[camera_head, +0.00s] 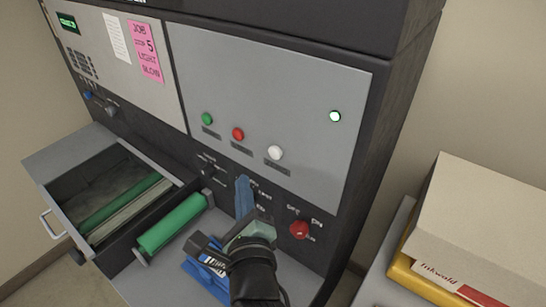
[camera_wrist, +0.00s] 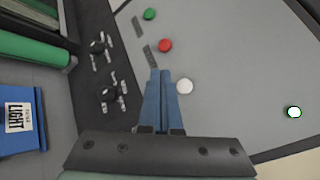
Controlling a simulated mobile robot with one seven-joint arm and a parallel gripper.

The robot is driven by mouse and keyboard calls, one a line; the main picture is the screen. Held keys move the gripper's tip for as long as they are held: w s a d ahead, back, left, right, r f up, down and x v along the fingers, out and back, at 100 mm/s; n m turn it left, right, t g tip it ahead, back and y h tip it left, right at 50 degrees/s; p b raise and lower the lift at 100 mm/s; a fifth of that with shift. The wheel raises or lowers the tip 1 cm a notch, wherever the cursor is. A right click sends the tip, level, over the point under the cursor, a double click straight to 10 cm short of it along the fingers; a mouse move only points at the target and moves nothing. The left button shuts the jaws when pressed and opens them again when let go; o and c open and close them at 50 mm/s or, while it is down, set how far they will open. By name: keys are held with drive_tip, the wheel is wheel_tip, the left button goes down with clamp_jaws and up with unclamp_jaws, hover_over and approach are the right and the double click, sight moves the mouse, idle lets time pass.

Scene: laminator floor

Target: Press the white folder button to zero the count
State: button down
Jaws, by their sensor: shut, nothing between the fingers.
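The white button (camera_head: 275,153) sits on the grey control panel (camera_head: 290,85), to the right of a red button (camera_head: 238,133) and a green button (camera_head: 207,118). In the wrist view the white button (camera_wrist: 185,87) shows just right of my fingertips. My gripper (camera_head: 242,182) has blue fingers and is shut and empty. In the head view its tips are below and left of the white button. In the wrist view my gripper (camera_wrist: 161,72) points toward the panel, and its tips appear between the red and white buttons. I cannot tell whether they touch the panel.
A lit green-white lamp (camera_head: 335,116) is at the panel's upper right. A red knob (camera_head: 299,229) is on the lower dark strip. An open drawer (camera_head: 52,191) and a green roller (camera_head: 172,224) are at left. A cardboard box (camera_head: 480,220) stands at right.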

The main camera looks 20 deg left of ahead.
sight(275, 153)
drive_tip(key=w+d+b, duration=0.1)
drive_tip(key=w+d, duration=0.1)
drive_tip(key=w, duration=0.4)
drive_tip(key=shift+b, duration=0.35)
drive_tip(key=shift+w+d, duration=0.1)
idle(1.6)
drive_tip(key=shift+w+d, duration=0.1)
drive_tip(key=shift+w, duration=0.2)
drive_tip(key=shift+w+d, duration=0.2)
drive_tip(key=shift+w, duration=0.25)
idle(0.7)
drive_tip(key=shift+s, duration=0.1)
drive_tip(key=shift+s+a+p, duration=0.35)
drive_tip(key=shift+s+p, duration=0.4)
drive_tip(key=shift+p, duration=0.05)
